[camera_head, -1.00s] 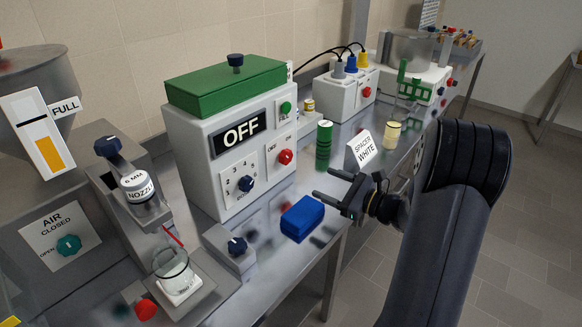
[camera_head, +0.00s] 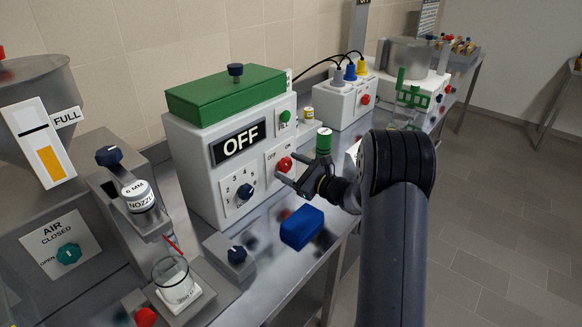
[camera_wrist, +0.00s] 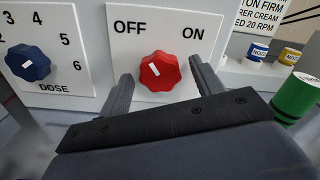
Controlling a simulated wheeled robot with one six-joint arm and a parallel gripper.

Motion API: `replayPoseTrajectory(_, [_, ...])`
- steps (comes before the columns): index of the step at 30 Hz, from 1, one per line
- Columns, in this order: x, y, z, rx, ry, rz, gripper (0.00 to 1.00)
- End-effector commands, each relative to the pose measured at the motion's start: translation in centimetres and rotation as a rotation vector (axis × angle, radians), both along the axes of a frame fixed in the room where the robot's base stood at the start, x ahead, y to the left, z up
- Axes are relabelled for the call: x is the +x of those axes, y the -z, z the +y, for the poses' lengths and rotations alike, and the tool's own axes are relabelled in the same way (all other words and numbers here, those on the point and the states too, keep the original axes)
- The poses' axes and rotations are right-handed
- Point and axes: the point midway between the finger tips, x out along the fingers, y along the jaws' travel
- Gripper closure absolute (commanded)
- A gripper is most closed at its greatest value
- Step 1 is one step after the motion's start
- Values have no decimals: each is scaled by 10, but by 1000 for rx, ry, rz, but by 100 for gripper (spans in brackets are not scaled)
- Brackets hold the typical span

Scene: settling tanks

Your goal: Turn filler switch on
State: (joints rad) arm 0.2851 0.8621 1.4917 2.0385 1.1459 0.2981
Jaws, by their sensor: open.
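The filler (camera_head: 183,160) is a white box with a green lid and a dark display reading OFF. Its switch is a red knob (camera_head: 284,164) on a white OFF/ON plate. In the wrist view the red knob (camera_wrist: 160,71) sits between and just beyond my fingertips, its white mark pointing up and left toward OFF. My gripper (camera_head: 281,179) is open, its fingers close to the filler's front and just below the knob in the head view. In the wrist view my gripper (camera_wrist: 158,76) has one finger on each side of the knob; I cannot tell whether they touch it.
A blue dose knob (camera_head: 245,191) is left of the switch. A blue block (camera_head: 302,228) lies on the bench below my gripper. A green cylinder (camera_head: 323,141) stands to the right. A glass beaker (camera_head: 174,279) stands under the nozzle at left.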

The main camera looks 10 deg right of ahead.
Motion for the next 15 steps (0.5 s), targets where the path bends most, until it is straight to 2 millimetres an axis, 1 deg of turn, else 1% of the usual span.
replayPoseTrajectory(8, [1,0,1,0,0,0,38])
replayPoseTrajectory(15, [1,0,1,1,0,1,58])
